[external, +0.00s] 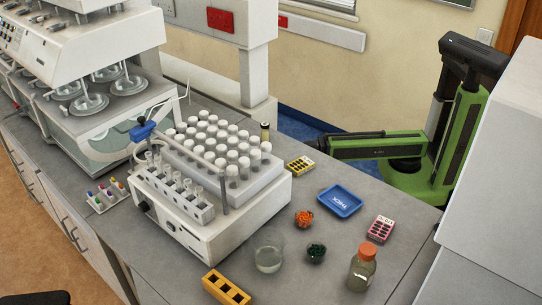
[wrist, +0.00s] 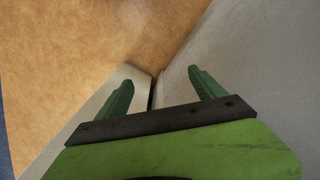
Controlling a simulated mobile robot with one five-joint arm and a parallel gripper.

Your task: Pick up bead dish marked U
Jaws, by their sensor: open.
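Two small dishes of beads stand on the grey bench in the external view. One holds orange beads (external: 303,218) and the other holds dark green beads (external: 316,253). I cannot read a letter U on either, so I cannot tell which is the marked one. My gripper (wrist: 160,82) shows in the wrist view with its two green fingers apart and nothing between them. It is over brown floor and pale surfaces, and no dish is in that view. In the external view my green arm is at the right, away from the dishes; its fingers cannot be made out.
Around the dishes stand a glass beaker (external: 268,252), a blue tray (external: 340,201), an orange-capped bottle (external: 362,268), a pink box (external: 380,229), a yellow-black box (external: 300,164) and a yellow rack (external: 226,288). A vial-filled machine (external: 190,231) stands left. A white block (external: 495,170) stands right.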

